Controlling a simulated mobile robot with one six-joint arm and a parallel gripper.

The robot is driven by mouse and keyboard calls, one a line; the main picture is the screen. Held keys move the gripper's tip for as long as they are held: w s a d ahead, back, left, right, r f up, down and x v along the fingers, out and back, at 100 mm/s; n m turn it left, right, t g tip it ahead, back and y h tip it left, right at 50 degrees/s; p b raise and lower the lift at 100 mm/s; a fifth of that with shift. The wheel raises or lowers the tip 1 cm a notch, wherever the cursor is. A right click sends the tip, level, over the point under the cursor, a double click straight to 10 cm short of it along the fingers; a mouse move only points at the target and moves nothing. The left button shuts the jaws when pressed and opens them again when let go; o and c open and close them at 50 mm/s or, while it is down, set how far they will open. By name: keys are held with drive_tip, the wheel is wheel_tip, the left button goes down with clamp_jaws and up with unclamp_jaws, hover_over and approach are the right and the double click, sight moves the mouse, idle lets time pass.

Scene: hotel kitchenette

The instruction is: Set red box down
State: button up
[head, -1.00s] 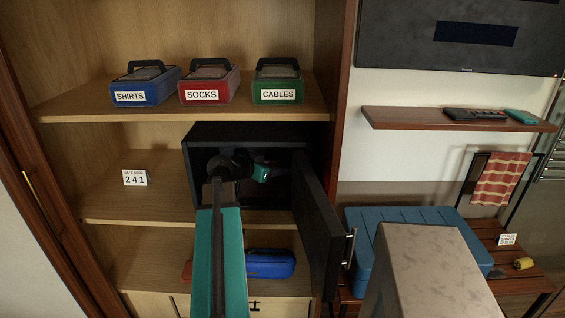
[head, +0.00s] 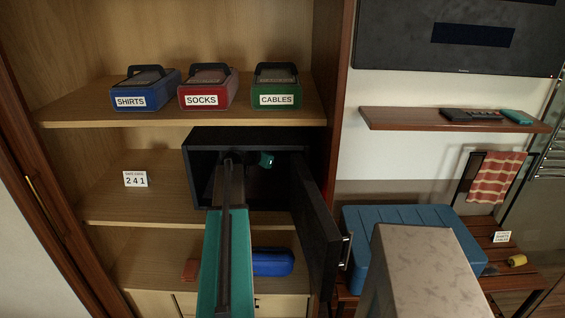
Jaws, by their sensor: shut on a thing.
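A red box labelled SOCKS (head: 206,91) stands upright with its dark handle up on the upper shelf, between the blue SHIRTS box and the green CABLES box. My arm reaches forward into the open dark safe (head: 187,170) on the shelf below. My gripper's fingers are hidden behind my own arm and in the dark of the safe, and so is anything between them. A small teal piece shows inside the safe; I cannot tell whether it is part of my wrist. A reddish thing (head: 190,269) on the bottom shelf is partly covered by my arm.
The safe door (head: 318,235) stands open to the right, close to my arm. The blue SHIRTS box (head: 145,90) and green CABLES box (head: 276,88) flank the red one. A blue case (head: 273,263) lies below. A blue chest (head: 410,235) stands right.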

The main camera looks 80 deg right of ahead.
sight(283, 171)
drive_tip(key=shift+d+f, duration=0.1)
drive_tip(key=shift+d, duration=0.05)
idle(0.3)
drive_tip(key=shift+f+p, duration=0.8)
drive_tip(key=shift+f, duration=0.85)
drive_tip(key=shift+f, duration=0.1)
drive_tip(key=o, duration=1.1)
drive_tip(key=b+v, duration=0.3)
drive_tip(key=v, duration=0.8)
drive_tip(key=shift+w+a+r, duration=0.25)
drive_tip(key=shift+w+a, duration=0.05)
drive_tip(key=shift+a, duration=0.1)
drive_tip(key=shift+s, duration=0.1)
